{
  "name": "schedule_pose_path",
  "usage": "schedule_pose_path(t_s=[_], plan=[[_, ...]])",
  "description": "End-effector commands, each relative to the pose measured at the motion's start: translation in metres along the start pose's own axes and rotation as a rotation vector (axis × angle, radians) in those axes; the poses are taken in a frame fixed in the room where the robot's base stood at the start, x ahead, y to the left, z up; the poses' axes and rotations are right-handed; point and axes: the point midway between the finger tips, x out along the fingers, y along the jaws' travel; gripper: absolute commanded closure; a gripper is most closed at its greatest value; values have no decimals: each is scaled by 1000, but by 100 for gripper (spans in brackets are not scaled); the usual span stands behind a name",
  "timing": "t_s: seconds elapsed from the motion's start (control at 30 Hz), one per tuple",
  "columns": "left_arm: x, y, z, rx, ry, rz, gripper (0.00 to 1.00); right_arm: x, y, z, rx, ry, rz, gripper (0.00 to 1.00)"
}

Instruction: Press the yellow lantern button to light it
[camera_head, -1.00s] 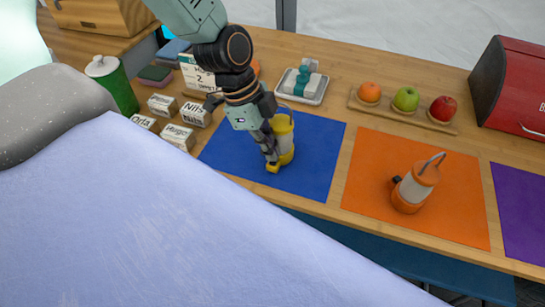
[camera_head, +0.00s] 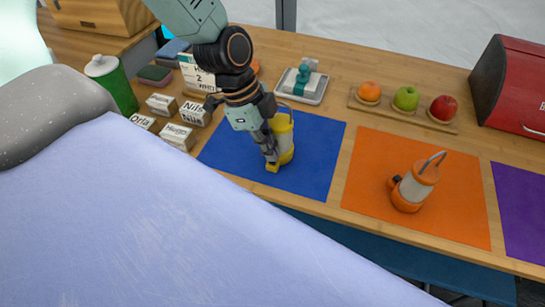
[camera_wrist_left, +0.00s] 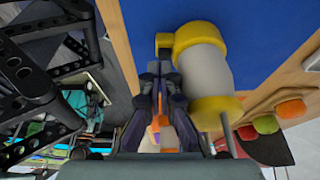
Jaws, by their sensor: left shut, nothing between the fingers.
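The yellow lantern (camera_head: 284,140) stands upright on the blue mat (camera_head: 315,165), with a grey body and a yellow base and top. Its body looks grey, with no clear glow. A small yellow block (camera_head: 272,168) sticks out from its base; it also shows in the left wrist view (camera_wrist_left: 163,41). My left gripper (camera_head: 271,157) is shut and empty, pointing down beside the lantern's body, with its fingertips at or just above that block. Contact cannot be told. The button itself is hidden by the fingertips. My right gripper is not in view.
An orange lantern (camera_head: 415,185) stands on the orange mat (camera_head: 465,215). Labelled boxes (camera_head: 178,136) and a green canister (camera_head: 112,84) stand to the left. A tray (camera_head: 302,86) and a fruit board (camera_head: 392,109) lie behind. The purple mat (camera_head: 522,205) looks empty where visible.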

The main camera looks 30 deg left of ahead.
Motion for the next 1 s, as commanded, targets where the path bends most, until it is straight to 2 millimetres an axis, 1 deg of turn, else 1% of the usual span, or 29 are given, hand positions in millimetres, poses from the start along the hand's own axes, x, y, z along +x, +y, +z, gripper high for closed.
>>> schedule_pose_path(t_s=[1.0], plan=[[13, 0, 5, 0, 0, 0, 100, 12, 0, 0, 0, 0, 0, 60]])
